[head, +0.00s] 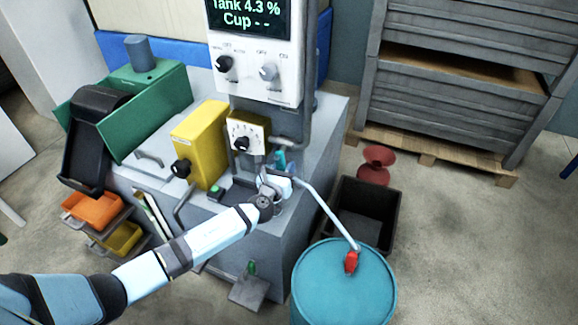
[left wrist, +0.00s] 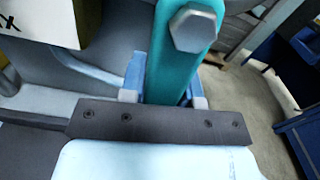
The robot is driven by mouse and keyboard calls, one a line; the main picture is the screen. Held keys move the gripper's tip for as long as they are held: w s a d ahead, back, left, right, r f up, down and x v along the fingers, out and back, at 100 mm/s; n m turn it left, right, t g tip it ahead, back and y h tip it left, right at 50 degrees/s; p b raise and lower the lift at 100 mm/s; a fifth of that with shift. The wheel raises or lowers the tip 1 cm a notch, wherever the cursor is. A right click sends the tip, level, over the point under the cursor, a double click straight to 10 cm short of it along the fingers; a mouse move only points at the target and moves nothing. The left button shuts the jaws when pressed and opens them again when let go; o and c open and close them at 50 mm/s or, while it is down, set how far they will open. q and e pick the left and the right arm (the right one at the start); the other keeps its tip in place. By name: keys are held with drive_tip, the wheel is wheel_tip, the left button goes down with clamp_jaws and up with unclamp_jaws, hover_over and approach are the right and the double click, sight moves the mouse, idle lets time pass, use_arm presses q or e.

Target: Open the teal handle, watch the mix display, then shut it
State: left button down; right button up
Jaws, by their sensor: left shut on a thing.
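The teal handle (head: 280,158) is a small upright lever at the machine's right side, partly hidden by my left gripper (head: 278,180). In the left wrist view the teal handle (left wrist: 178,75), with a grey hex bolt on its end, stands between the fingers of my left gripper (left wrist: 163,92), which is shut on it. The mix display (head: 246,16) reads "Tank 4.3 %" and "Cup - -"; its top is cut off. My right gripper is not in view.
A pale pipe (head: 327,211) runs down to a red fitting (head: 351,262) over a teal drum (head: 343,290). A black bin (head: 378,215) stands behind the drum. A yellow box (head: 200,142) and a dial (head: 242,143) are close to my gripper. Open floor lies at right.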

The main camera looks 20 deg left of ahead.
use_arm(q)
drive_tip(key=shift+a+m, duration=0.45)
drive_tip(key=shift+m, duration=0.35)
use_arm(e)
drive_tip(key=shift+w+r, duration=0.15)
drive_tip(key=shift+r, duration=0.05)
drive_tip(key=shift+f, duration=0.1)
use_arm(q)
drive_tip(key=c, duration=0.8)
unclamp_jaws()
drive_tip(key=shift+c, duration=0.2)
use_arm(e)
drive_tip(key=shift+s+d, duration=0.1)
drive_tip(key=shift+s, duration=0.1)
use_arm(q)
drive_tip(key=s+p, duration=0.1)
drive_tip(key=s, duration=1.3)
drive_tip(key=shift+a, duration=0.3)
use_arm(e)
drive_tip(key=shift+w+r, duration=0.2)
